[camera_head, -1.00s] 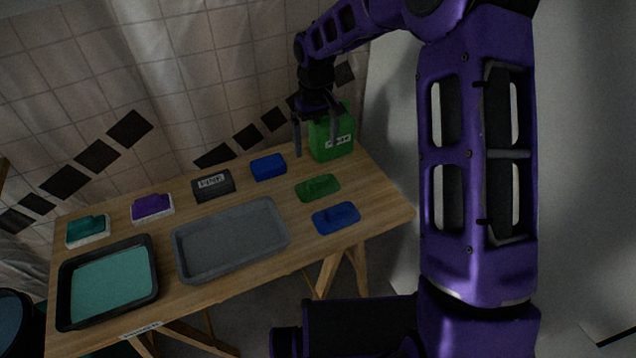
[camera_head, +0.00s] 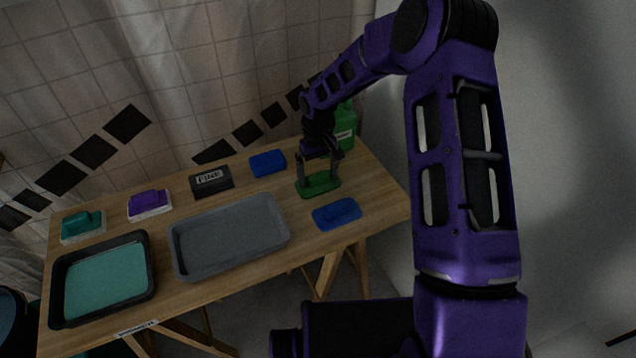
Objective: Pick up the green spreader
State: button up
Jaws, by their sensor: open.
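The green spreader (camera_head: 319,187) is a flat oval piece lying on the right part of the wooden table. My gripper (camera_head: 319,176) is open and points down over it, with one finger near its left end and the other near its right side. The fingers partly cover the spreader's upper part. I cannot tell whether they touch it.
A blue spreader (camera_head: 337,214) lies just in front, and a green bottle (camera_head: 345,130) stands behind my gripper. A blue block (camera_head: 267,163) and a black labelled block (camera_head: 211,181) sit to the left. A grey tray (camera_head: 284,238) and a black-rimmed tray (camera_head: 150,290) take the table's front.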

aim_at(318, 175)
jog(key=c, duration=1.3)
notch_tip(318, 175, up, 10)
jog(key=p, duration=0.1)
jog(key=shift+p, duration=0.3)
jog(key=o, duration=0.7)
jog(key=c, duration=0.5)
